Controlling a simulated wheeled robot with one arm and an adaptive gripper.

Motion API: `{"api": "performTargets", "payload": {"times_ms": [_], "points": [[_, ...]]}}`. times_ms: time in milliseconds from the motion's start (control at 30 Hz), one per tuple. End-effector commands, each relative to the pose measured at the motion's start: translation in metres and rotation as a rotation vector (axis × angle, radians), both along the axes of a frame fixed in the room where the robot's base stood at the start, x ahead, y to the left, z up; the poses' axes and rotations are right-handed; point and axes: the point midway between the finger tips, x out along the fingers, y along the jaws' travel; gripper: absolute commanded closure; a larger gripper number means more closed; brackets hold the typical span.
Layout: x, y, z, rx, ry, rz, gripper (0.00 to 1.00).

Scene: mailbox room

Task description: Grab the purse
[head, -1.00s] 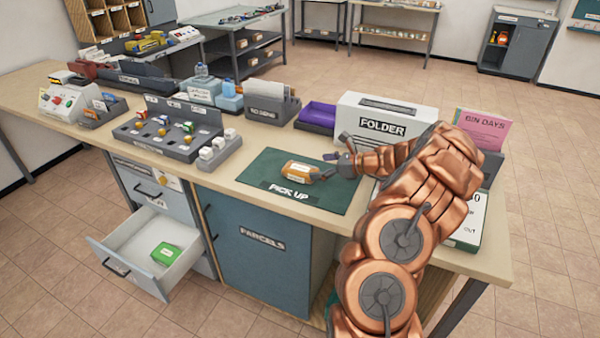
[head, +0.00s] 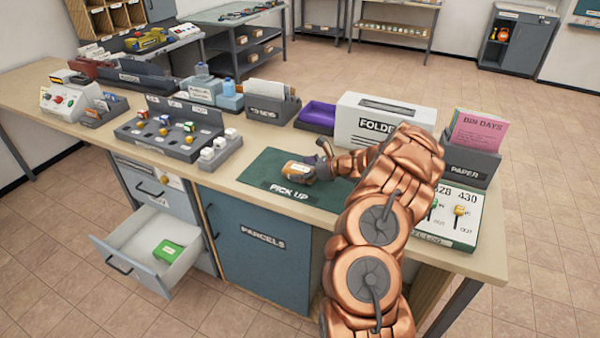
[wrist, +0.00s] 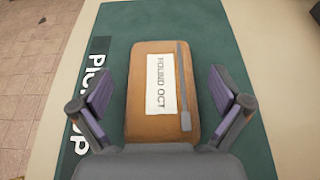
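In the wrist view the purse (wrist: 160,100) lies between the two purple-padded fingers of my gripper (wrist: 160,95). The fingers are spread, with a visible gap on each side of the purse. In the head view my gripper (head: 318,165) is at the purse's right end and hides part of it.
A white folder box (head: 384,122) and a purple tray (head: 316,114) stand behind the mat. A dark key tray (head: 168,130) and small white blocks are to the left. An open drawer (head: 150,255) holds a green packet. A paper holder (head: 470,160) stands right.

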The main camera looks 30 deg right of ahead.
Motion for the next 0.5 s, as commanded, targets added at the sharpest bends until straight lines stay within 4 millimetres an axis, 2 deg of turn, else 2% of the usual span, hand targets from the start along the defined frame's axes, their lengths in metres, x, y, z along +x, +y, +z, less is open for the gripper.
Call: {"api": "performTargets", "payload": {"times_ms": [67,500], "points": [[-0.0001,-0.0002,-0.0001,0.000,0.000,0.000,0.07],[-0.0003,-0.0003,-0.0002,-0.001,0.001,0.000,0.53]]}}
